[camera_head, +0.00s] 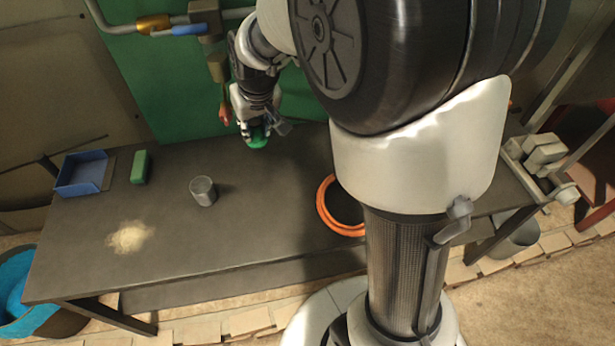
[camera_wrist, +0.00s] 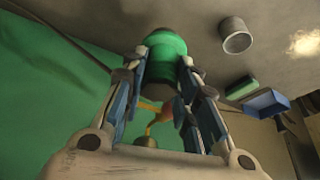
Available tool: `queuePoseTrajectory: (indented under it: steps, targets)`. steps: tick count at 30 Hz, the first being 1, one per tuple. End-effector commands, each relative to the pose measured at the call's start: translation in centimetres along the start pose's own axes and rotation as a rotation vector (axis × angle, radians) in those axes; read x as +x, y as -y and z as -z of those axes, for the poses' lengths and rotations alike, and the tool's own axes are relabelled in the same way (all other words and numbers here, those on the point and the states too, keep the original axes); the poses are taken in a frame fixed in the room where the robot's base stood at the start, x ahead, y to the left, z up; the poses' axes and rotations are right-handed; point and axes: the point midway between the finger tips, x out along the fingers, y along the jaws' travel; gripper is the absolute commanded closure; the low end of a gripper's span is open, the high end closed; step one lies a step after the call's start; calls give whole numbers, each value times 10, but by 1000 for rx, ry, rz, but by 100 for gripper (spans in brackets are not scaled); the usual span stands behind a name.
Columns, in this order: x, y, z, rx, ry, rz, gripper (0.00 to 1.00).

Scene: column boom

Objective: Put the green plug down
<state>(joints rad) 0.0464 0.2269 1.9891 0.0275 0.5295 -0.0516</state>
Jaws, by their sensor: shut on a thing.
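The green plug (camera_wrist: 168,52) is between the fingers of my gripper (camera_wrist: 168,75), which is shut on it. In the head view the plug (camera_head: 256,138) shows as a small green shape below my gripper (camera_head: 262,124), near the back edge of the dark table (camera_head: 270,215). I cannot tell from these views whether the plug touches the table top. Part of the plug is hidden behind the fingers.
A grey metal cup (camera_head: 203,191), a green block (camera_head: 139,167), a blue tray (camera_head: 83,173) and a pale powder patch (camera_head: 130,237) are on the left half. An orange ring (camera_head: 325,208) lies near my column. A green panel and pipes (camera_head: 175,28) stand behind. Bare table lies between cup and ring.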

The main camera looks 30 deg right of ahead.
Motion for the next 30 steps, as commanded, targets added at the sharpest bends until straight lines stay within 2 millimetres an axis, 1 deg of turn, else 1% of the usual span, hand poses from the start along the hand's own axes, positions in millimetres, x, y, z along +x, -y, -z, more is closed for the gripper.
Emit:
queuePoseTrajectory:
  steps: [1, 2, 5, 15, 19, 21, 28, 30]
  targets:
    - [-6, -2, 7, 2, -1, -2, 100]
    - [-7, -3, 9, 3, 0, -3, 100]
    - [2, -4, 6, 3, 7, -3, 100]
    - [88, -4, -31, 3, 8, -3, 100]
    - [114, -4, -41, 2, 6, -3, 100]
    - [124, -4, -45, 3, 5, -3, 100]
    - [138, -4, -51, 3, 4, -3, 100]
    - [146, -4, -55, 3, 5, -3, 100]
